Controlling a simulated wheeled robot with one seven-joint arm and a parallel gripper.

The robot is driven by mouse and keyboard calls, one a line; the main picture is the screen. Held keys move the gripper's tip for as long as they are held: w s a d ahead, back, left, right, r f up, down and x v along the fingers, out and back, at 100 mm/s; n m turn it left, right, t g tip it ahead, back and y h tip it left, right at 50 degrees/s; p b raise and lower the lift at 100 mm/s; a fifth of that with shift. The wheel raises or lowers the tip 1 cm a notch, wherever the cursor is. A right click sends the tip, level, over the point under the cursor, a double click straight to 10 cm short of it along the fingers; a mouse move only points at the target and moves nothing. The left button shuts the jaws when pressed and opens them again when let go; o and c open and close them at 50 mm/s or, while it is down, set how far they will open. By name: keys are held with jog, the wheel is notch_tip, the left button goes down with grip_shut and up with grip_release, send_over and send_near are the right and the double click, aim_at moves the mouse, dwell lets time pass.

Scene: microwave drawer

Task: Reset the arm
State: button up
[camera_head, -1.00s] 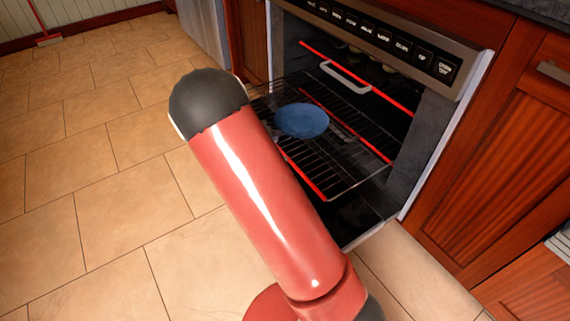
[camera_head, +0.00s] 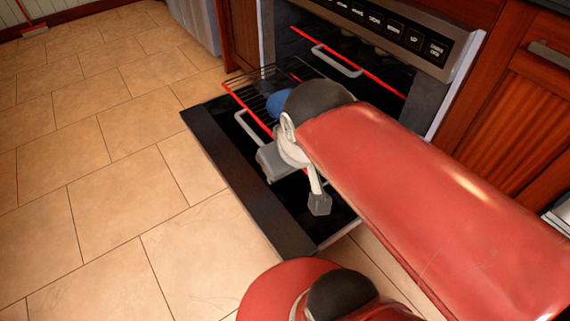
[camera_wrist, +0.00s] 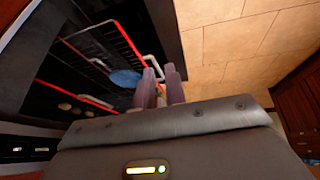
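My gripper (camera_wrist: 160,80) shows in the wrist view with its two pale fingers apart and nothing visible held between them. In the head view, my red arm reaches over the opened oven and hides part of it; the grey hand end (camera_head: 272,160) is above the lowered oven door (camera_head: 232,178). A blue plate (camera_head: 278,103) rests on the wire rack (camera_head: 240,92), partly hidden by my arm. The plate also shows in the wrist view (camera_wrist: 124,77), just left of the fingers; I cannot tell whether they touch.
The oven control panel (camera_head: 400,30) is above the opening. A wooden cabinet (camera_head: 520,110) stands at the right. Tiled floor (camera_head: 110,170) is clear to the left of the door.

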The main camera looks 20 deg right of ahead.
jog(key=shift+s+a+r+m, duration=0.1)
jog(key=shift+s+a+m, duration=0.4)
jog(key=shift+s+m, duration=0.15)
jog(key=shift+r+p, duration=0.9)
jog(key=shift+r, duration=0.05)
